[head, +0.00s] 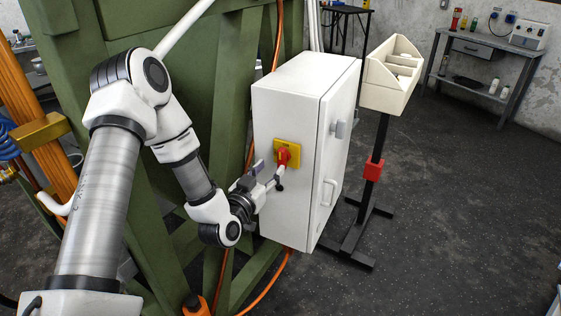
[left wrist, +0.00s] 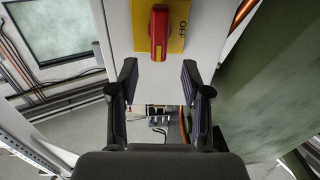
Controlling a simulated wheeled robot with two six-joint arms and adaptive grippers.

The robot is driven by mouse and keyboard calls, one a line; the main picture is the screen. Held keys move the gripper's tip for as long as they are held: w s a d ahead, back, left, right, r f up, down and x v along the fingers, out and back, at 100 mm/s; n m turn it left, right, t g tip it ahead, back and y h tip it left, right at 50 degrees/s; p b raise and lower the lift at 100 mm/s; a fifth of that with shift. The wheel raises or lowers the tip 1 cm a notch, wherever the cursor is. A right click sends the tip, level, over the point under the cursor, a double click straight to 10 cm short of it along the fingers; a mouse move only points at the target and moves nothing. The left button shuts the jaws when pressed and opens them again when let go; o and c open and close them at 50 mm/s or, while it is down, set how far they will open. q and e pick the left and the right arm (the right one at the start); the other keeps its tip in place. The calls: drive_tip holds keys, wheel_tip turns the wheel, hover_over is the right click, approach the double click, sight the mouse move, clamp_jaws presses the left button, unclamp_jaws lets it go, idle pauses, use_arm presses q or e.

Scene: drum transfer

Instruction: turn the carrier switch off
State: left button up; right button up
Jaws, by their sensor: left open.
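The carrier switch is a red rotary handle (head: 284,154) on a yellow plate (head: 292,147), on the front of a white cabinet (head: 285,200). In the left wrist view the red handle (left wrist: 158,32) lies lengthwise up and down at the top. Letters reading OFF stand beside it on the yellow plate (left wrist: 179,20), to its right. My left gripper (head: 279,178) is just below the handle in the head view, close to the cabinet front. In the left wrist view its two fingers (left wrist: 159,80) are apart, with nothing between them. My right gripper is not in view.
Green steel framework (head: 215,70) stands left of and behind the cabinet, with orange cables hanging. A cream bin on a black stand (head: 392,75) is right of the cabinet. A grey workbench (head: 490,50) stands at the back right. The dark floor at the right is clear.

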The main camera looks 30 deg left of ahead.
sight(280, 158)
use_arm(q)
drive_tip(key=w, duration=0.7)
drive_tip(key=shift+a, duration=0.4)
drive_tip(key=shift+c, duration=0.4)
clamp_jaws()
